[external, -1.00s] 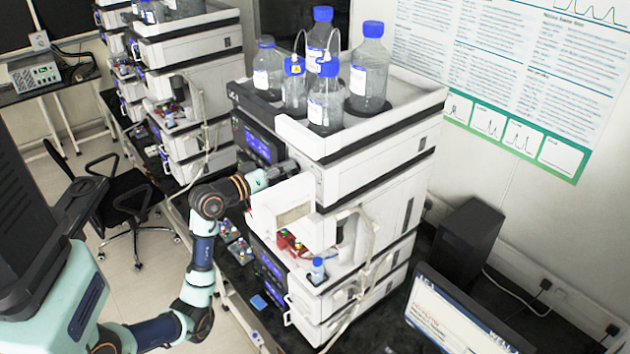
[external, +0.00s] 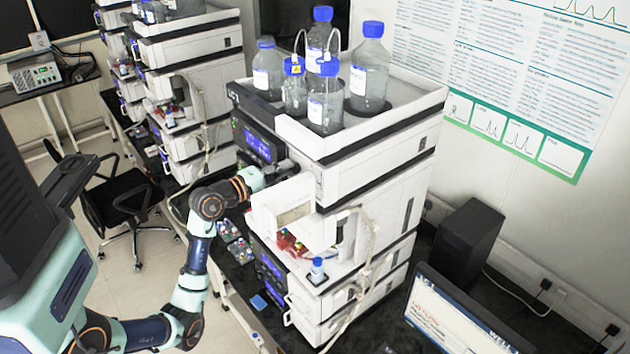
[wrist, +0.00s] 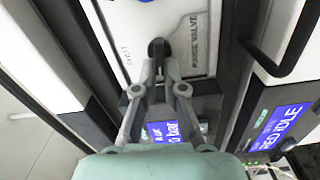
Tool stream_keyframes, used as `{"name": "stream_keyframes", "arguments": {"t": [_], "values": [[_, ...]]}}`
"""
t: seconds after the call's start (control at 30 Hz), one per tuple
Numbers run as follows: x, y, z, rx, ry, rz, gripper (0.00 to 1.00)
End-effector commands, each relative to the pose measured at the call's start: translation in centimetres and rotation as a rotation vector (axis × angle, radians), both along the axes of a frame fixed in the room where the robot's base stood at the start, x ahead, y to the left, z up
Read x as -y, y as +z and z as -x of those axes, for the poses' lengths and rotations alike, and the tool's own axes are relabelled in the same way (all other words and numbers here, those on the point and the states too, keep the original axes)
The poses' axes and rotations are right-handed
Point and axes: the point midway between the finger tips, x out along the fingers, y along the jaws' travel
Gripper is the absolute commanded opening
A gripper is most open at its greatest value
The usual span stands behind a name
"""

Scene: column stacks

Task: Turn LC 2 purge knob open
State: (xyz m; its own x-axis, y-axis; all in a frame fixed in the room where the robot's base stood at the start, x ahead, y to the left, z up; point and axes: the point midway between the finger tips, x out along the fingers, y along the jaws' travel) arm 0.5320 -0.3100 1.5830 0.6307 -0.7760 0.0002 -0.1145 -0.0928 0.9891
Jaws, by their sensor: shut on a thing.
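In the wrist view, the dark purge knob (wrist: 157,47) sits on a pale panel (wrist: 125,18) with lettering that reads like "PURGE VALVE". My gripper (wrist: 158,62) is shut on the knob, a fingertip on each side; the fingers cover its lower part. In the external view, my gripper (external: 283,171) reaches the front of the nearer instrument stack (external: 375,180), below its upper lit display (external: 257,146). The knob cannot be made out there.
An opened white door (external: 283,207) sticks out just right of and below my gripper. Blue-capped bottles (external: 368,75) stand on top of the stack. A black tube handle (wrist: 285,50) and another lit display (wrist: 283,128) lie to the right in the wrist view.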

Motion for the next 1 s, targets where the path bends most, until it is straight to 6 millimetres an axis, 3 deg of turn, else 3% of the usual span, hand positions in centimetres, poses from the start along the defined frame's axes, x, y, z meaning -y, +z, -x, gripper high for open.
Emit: {"name": "stream_keyframes", "arguments": {"t": [0.33, 0.87, 0.9, 1.0], "values": [[-0.01, -0.22, -0.02, -0.101, 0.0, 0.081, 0.0], [0.0, -0.24, -0.01, -0.116, 0.0, 0.093, 0.0], [0.0, -0.24, -0.01, -0.116, 0.0, 0.093, 0.16], [0.0, -0.24, -0.02, -0.116, 0.0, 0.094, 0.33]]}}
